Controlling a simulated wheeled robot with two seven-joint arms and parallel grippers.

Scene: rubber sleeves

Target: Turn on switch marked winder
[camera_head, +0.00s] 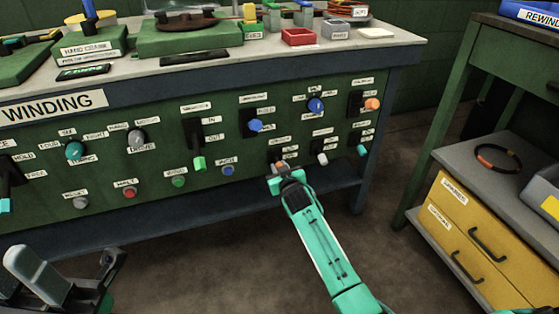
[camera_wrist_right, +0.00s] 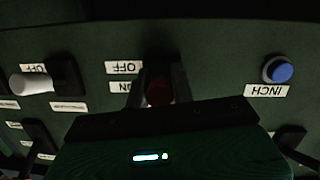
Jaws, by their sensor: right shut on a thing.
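A green panel (camera_head: 330,140) marked WINDING carries several switches and knobs. My right gripper (camera_head: 279,167) is at the panel's lower part and is shut on a switch with a reddish tip (camera_head: 279,163). In the right wrist view that switch (camera_wrist_right: 158,93) shows dark red between the fingers (camera_wrist_right: 160,88), beside upside-down OFF and ON labels (camera_wrist_right: 122,68). The small name label above it cannot be read, so I cannot tell whether it says winder. Grey and dark parts of my left gripper (camera_head: 75,280) show at the lower left, away from the panel.
A blue INCH button (camera_head: 228,170) is left of the held switch, and a white-tipped switch (camera_head: 322,159) is right of it. A worktop (camera_head: 395,37) with trays is above. Yellow drawers (camera_head: 460,230) stand at the right. Floor between is clear.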

